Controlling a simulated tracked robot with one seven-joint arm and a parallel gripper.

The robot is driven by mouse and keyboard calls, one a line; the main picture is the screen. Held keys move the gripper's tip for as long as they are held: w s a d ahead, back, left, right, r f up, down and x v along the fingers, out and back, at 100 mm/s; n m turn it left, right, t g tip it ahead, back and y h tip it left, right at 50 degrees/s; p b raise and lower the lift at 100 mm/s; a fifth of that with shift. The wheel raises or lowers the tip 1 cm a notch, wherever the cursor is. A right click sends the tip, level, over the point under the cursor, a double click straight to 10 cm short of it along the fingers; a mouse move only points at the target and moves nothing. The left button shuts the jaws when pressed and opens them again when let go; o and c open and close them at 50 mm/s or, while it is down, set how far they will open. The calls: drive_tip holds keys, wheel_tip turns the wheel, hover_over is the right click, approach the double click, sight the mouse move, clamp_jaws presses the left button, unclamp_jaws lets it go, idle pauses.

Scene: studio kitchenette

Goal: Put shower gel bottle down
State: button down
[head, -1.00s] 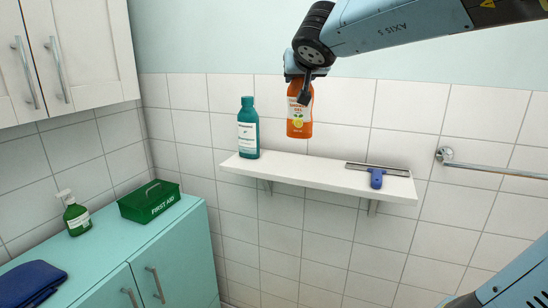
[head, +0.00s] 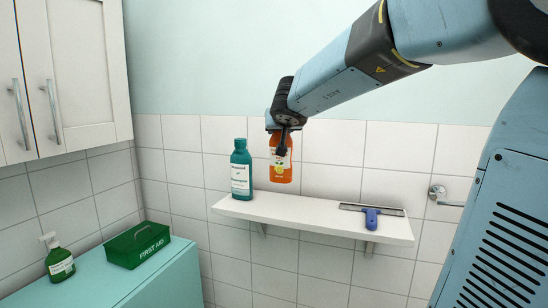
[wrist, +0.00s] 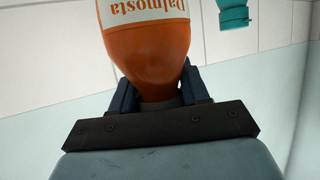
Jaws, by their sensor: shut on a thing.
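The orange shower gel bottle (head: 281,168) hangs upright from my gripper (head: 284,138) over the white wall shelf (head: 310,217). Its base appears a little above the shelf top, with a small gap. My gripper is shut on the bottle's upper end. In the wrist view the orange bottle (wrist: 148,50) sits between both fingers, with part of its label showing. Its cap is mostly hidden by the gripper.
A teal bottle (head: 241,172) stands on the shelf just left of the held bottle. A blue-handled squeegee (head: 371,215) lies at the shelf's right end. The shelf between them is clear. A first aid box (head: 138,244) and green pump bottle (head: 59,259) stand on the teal cabinet.

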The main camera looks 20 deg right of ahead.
drive_tip(key=w+f, duration=0.6)
drive_tip(key=f, duration=0.3)
drive_tip(key=shift+a, duration=0.4)
drive_tip(key=shift+f, duration=0.15)
idle(0.3)
drive_tip(key=c, duration=0.5)
unclamp_jaws()
drive_tip(key=shift+c, duration=0.2)
drive_tip(key=shift+f, duration=0.1)
